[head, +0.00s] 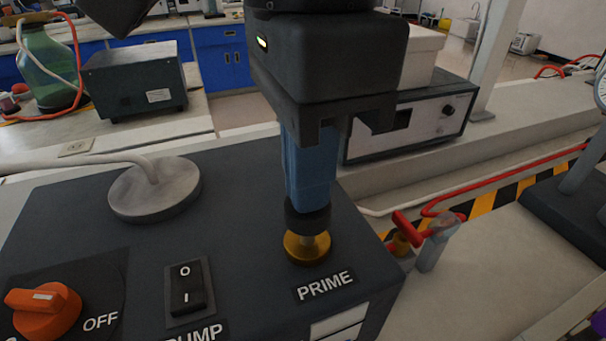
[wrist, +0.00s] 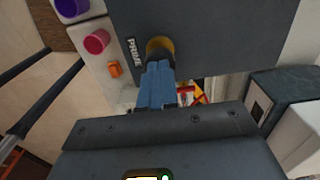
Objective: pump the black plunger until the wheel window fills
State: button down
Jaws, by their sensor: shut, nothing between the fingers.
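The black plunger (head: 307,220) stands upright in a brass collar (head: 307,251) beside the PRIME label on the dark pump box (head: 240,215). A short length of its rod shows below the knob. My gripper (head: 308,203) is shut, its blue fingers pointing down with their tips at the top of the knob. They look touching, but the exact contact is hidden. In the wrist view, my blue fingers (wrist: 158,78) cover the plunger, and the brass collar (wrist: 160,46) shows past them. I cannot make out a wheel window in either view.
An orange knob (head: 44,310) marked OFF and a black rocker switch (head: 187,288) are on the box's top. A round grey disc (head: 155,188) with a hose sits behind. A red-handled valve (head: 408,228) is right of the box.

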jog(key=shift+f+b, duration=0.5)
jog(key=shift+f, duration=0.05)
jog(key=shift+r, duration=0.1)
jog(key=shift+r+p, duration=0.65)
jog(key=shift+r, duration=1.15)
jog(key=shift+f, duration=0.15)
